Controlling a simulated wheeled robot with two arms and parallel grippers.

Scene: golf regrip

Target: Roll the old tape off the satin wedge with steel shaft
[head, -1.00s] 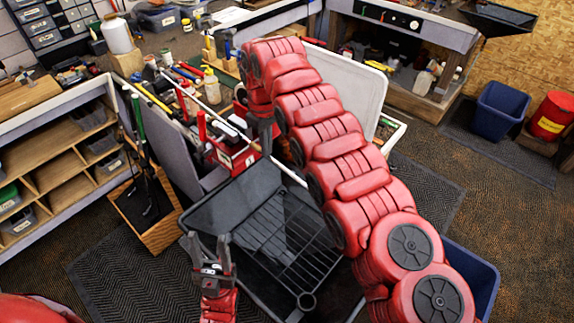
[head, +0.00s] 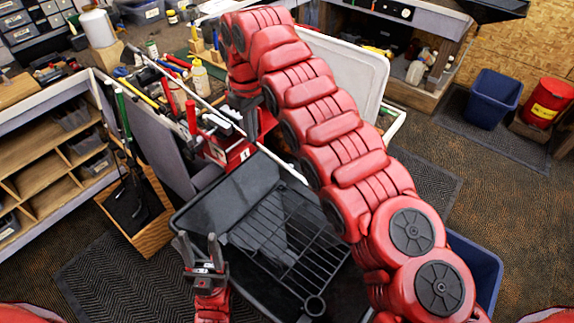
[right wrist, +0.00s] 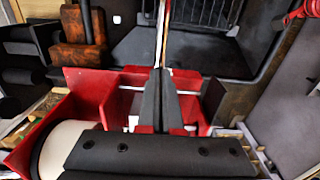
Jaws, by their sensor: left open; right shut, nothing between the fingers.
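A long pale shaft (head: 188,86) runs slantwise over the bench and past the red vise (head: 238,157). A pale stretch shows beyond the vise, over the black tub. In the right wrist view a shaft (right wrist: 164,30) with a tan strip along one side leads up from the fingertips; I cannot tell if the strip is tape. My right gripper (right wrist: 160,72) is shut and empty, its fingers in line with this shaft; whether they touch it is unclear. In the head view my right arm partly hides it. My left gripper (head: 199,242) is open and empty beside the tub's left edge.
The black tub (head: 190,215) with a wire rack (head: 290,240) stands in front of the bench. A wooden box with clubs (head: 150,232) is at its left. Bottles and tools crowd the bench. A blue bin (head: 492,98) and red can (head: 548,101) stand at the right.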

